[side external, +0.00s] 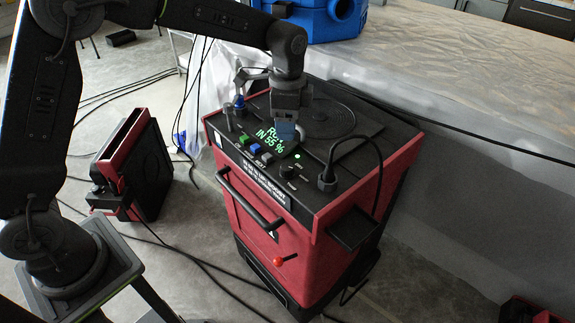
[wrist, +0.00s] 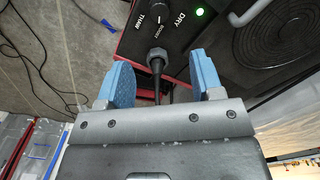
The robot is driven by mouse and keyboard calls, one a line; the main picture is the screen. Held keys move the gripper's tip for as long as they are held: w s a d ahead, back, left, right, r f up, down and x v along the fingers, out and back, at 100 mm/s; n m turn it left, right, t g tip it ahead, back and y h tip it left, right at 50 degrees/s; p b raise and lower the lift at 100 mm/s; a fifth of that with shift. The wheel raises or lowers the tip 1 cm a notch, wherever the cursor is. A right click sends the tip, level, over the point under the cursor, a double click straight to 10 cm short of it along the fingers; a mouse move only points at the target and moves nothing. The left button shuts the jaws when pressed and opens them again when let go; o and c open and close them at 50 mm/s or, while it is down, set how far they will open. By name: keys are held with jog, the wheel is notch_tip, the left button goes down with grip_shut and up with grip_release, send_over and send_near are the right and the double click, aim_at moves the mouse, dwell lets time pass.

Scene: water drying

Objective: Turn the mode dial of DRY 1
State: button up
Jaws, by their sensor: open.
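The red dryer (side external: 300,240) stands on the floor with a black top panel. Its mode dial (side external: 287,171) is a small black knob near the panel's front edge, right of the display. In the wrist view the dial (wrist: 158,5) is cut off by the top edge, with the words THAW and DRY beside it. My gripper (side external: 286,133) is over the panel beside the display, apart from the dial. In the wrist view its blue fingers (wrist: 163,82) are spread, with a black plug (wrist: 157,57) and its cable showing between them. The dial's setting is unclear.
The black plug also stands up from the panel's right side (side external: 327,181). A lit green display (side external: 270,137), several buttons (side external: 255,149), a green light (side external: 297,155) and a round spiral grille (side external: 325,118) share the top. A red-black case (side external: 135,165) stands left. Cables cross the floor.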

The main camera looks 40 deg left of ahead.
aim_at(288, 166)
notch_tip(288, 166, down, 13)
jog(key=shift+f, duration=0.1)
dwell(0.3)
jog(key=c, duration=0.9)
jog(key=shift+n, duration=0.3)
jog(key=n, duration=0.5)
jog(key=shift+n, duration=0.3)
jog(key=n, duration=0.5)
jog(key=shift+n, duration=0.4)
